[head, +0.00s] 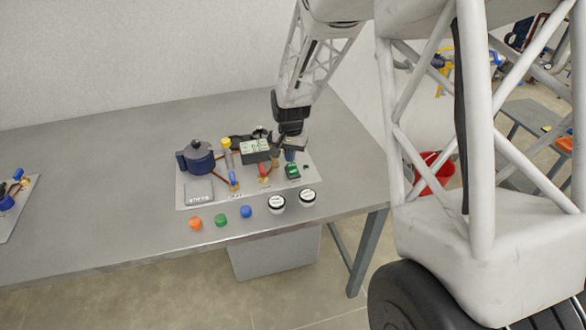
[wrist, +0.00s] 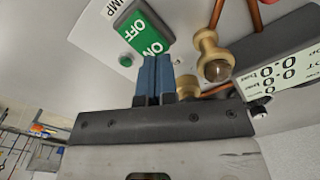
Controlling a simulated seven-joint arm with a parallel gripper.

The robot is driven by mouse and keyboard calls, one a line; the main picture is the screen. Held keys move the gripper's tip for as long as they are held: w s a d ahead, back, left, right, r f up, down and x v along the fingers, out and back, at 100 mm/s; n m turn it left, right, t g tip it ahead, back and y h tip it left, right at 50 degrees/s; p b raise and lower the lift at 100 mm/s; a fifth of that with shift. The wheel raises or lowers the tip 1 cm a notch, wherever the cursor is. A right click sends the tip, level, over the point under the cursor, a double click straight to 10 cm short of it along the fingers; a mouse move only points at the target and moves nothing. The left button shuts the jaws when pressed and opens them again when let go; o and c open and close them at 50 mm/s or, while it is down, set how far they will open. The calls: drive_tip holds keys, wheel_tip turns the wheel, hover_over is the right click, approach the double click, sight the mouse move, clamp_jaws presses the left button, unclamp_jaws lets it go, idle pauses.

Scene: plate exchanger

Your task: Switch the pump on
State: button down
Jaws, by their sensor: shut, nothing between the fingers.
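The pump switch is a green rocker (wrist: 145,30) marked OFF and ON, set on a white panel with partly visible lettering ending in "UMP". It also shows in the head view, as a small green block (head: 292,171) at the right of the board. My gripper (wrist: 156,60) is shut and empty, its blue fingertips right at the ON end of the rocker. I cannot tell whether they touch it or which way the rocker is tilted. In the head view my gripper (head: 290,155) points down just behind the switch. A small green round lamp (wrist: 126,61) sits beside the switch.
The grey board (head: 190,204) carries a dark blue vessel (head: 196,158), a display box (head: 255,150), and blue and red valve handles. A brass fitting (wrist: 212,58) stands close right of my fingers.

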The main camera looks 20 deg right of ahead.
drive_tip(key=shift+f, duration=0.65)
idle(0.5)
drive_tip(key=shift+r, duration=3.55)
drive_tip(key=shift+s+r, duration=0.45)
drive_tip(key=shift+r, duration=0.05)
drive_tip(key=s+r+n+t, duration=0.1)
drive_tip(key=s+r, duration=0.4)
drive_tip(key=s, duration=0.6)
drive_tip(key=s+a+r+n, duration=0.1)
drive_tip(key=s+r+n, duration=0.2)
drive_tip(key=s, duration=0.9)
drive_tip(key=s+a+r+n+t, duration=0.1)
drive_tip(key=s+r, duration=0.5)
drive_tip(key=s, duration=0.6)
drive_tip(key=shift+s+r+n+t, duration=0.2)
drive_tip(key=shift+r+n+t, duration=0.1)
drive_tip(key=shift+n, duration=0.1)
